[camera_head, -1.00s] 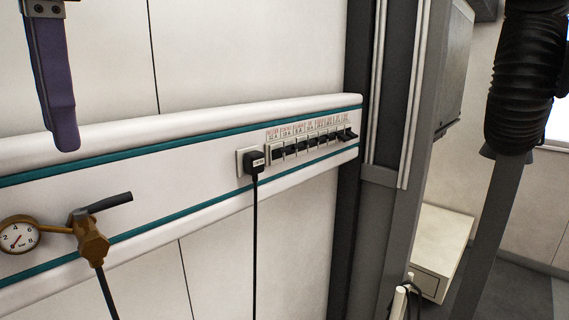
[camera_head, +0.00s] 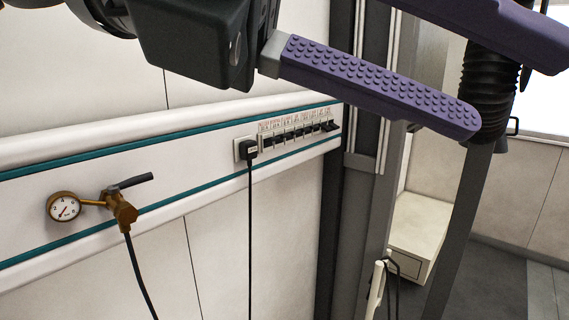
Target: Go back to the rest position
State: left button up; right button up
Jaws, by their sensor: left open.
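My left gripper (camera_head: 512,92) reaches in from the upper left, across the top of the head view. The nearer finger shows a studded pad; the other is cut off by the top edge. The gripper passes in front of the grey column and the black ribbed hose. My right gripper is not in view.
A wall rail carries a pressure gauge (camera_head: 63,207), a brass valve (camera_head: 122,209) with a hose, a black plug (camera_head: 249,149) with a cord, and a row of switches (camera_head: 298,134). A grey column (camera_head: 345,215), a black ribbed hose (camera_head: 484,92) and a pale box (camera_head: 418,230) stand to the right.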

pick_arm(q)
notch_tip(320, 180, up, 6)
jog(key=d+r+n+h, duration=0.1)
jog(key=d+n+h, duration=0.15)
jog(key=h, duration=0.25)
jog(key=w+a+r+n+t+h+p, duration=0.25)
jog(key=w+a+r+n+t, duration=0.3)
jog(key=n+t, duration=0.75)
jog(key=w+a+f+n+t+y, duration=0.3)
jog(key=a+f+n+t+y, duration=0.15)
jog(key=a+n+y, duration=0.4)
jog(key=w+a+f+n+t+y, duration=0.4)
jog(key=a+f+n+y, duration=0.2)
jog(key=n+y, duration=0.5)
jog(key=s+a+f+n+g+y+p, duration=0.1)
jog(key=s+a+f+n+g, duration=0.3)
jog(key=f, duration=0.5)
jog(key=s+a+f+n+g+y, duration=0.1)
jog(key=s+a+f+n+g, duration=0.25)
jog(key=s+f+g, duration=0.55)
jog(key=s+f, duration=0.2)
jog(key=s, duration=0.2)
jog(key=s+f+n+g+p, duration=0.1)
jog(key=s+f+g, duration=0.2)
jog(key=s, duration=0.4)
jog(key=shift+f, duration=0.75)
jog(key=shift+a+n, duration=0.1)
jog(key=shift+n, duration=0.15)
